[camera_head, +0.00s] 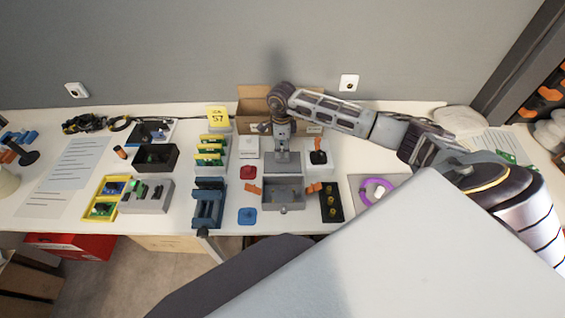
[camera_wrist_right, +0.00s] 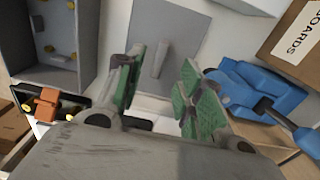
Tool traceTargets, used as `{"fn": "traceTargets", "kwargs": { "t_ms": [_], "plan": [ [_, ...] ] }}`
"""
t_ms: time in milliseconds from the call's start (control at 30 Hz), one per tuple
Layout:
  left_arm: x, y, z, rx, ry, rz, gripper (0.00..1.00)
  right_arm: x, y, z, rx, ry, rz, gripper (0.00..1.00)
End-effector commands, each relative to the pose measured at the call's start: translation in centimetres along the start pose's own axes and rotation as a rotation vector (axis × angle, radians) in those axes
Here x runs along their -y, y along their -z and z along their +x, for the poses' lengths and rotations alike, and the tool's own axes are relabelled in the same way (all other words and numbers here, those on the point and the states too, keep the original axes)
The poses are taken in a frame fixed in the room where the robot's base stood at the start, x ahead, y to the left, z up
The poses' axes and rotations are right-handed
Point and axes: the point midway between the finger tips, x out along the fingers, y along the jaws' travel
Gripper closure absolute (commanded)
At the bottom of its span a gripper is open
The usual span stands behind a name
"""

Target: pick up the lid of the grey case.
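The lid of the grey case is a flat grey plate (camera_head: 289,168) with an upright bar handle, lying on the white table behind the case. In the right wrist view the lid (camera_wrist_right: 187,27) is ahead of the fingers, and its handle (camera_wrist_right: 160,60) shows between the fingertips. The open grey case (camera_head: 283,208) stands just in front of the lid; its edge also shows in the wrist view (camera_wrist_right: 58,78). My right gripper (camera_head: 283,146) points down over the lid. In the wrist view its green-padded fingers (camera_wrist_right: 160,72) are apart, with a gap around the handle. My left gripper is out of view.
A cardboard box (camera_head: 253,101) marked BOARDS in the wrist view (camera_wrist_right: 292,42) stands behind the lid. A blue tool (camera_wrist_right: 258,92) lies near it. A white block (camera_head: 249,147) is left of the lid, a joystick-like part (camera_head: 318,156) right, a black tray (camera_head: 325,214) front right.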

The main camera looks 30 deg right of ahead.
Motion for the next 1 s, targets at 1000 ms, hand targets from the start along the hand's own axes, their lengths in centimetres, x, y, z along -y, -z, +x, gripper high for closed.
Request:
{"fn": "traceTargets", "kwargs": {
  "t_ms": [1000],
  "plan": [
    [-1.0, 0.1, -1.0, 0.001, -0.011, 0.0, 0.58, 0.0, 0.2, 5.3, 0.0, -0.002, -0.001, 0.62]
  ]
}}
